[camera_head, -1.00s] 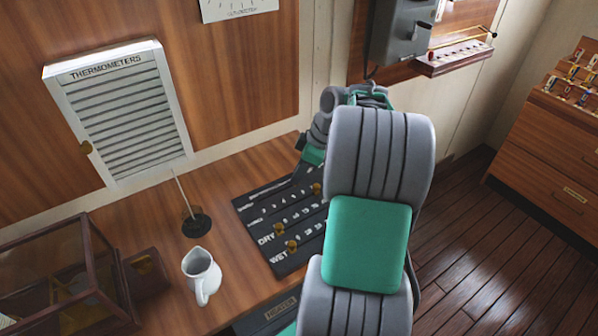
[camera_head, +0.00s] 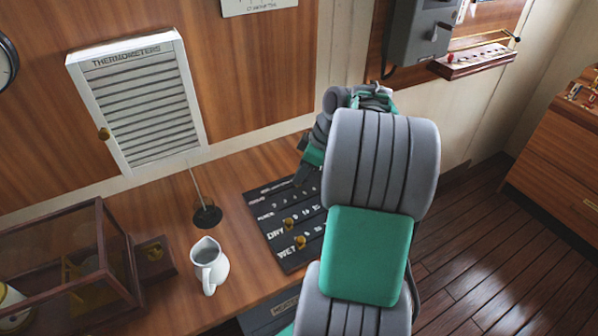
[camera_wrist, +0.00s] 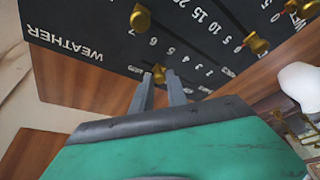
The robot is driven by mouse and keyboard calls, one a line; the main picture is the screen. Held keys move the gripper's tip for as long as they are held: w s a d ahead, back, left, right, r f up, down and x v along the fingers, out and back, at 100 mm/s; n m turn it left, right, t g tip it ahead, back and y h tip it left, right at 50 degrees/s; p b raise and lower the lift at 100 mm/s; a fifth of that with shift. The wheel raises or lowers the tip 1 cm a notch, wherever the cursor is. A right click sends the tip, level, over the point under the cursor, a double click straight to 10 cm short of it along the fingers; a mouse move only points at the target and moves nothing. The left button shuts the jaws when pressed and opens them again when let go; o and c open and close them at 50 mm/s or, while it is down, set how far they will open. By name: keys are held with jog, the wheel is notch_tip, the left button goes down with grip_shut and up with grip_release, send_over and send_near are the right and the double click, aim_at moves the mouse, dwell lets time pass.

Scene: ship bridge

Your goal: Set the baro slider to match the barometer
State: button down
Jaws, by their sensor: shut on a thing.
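The dark slider board (camera_head: 268,210) lies on the wooden desk, with white labels such as DRY and WET. My gripper (camera_wrist: 160,76) is over the board's upper part, its two fingers closed around a brass slider knob (camera_wrist: 158,72) in the row beside WEATHER. That row's name is not readable here, so I cannot confirm it is the baro row. Other brass knobs, one on the WEATHER row (camera_wrist: 140,18) and one on a farther row (camera_wrist: 258,43), are free. A round dial (camera_head: 6,62), possibly the barometer, is cut off at the left edge; its reading is unreadable.
A white jug (camera_head: 209,266) stands left of the board, beside a thin rod on a dark round base (camera_head: 206,217). A glass case (camera_head: 62,262) is farther left. The louvred THERMOMETERS box (camera_head: 140,105) hangs on the wall behind. My arm hides the board's right side.

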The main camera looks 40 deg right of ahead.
jog(key=shift+a, duration=0.15)
jog(key=shift+d, duration=0.35)
jog(key=c, duration=1.3)
grip_release()
jog(key=shift+a, duration=0.1)
jog(key=v, duration=0.7)
jog(key=shift+s+r+p, duration=0.2)
jog(key=shift+r+p, duration=0.15)
jog(key=shift+p, duration=0.05)
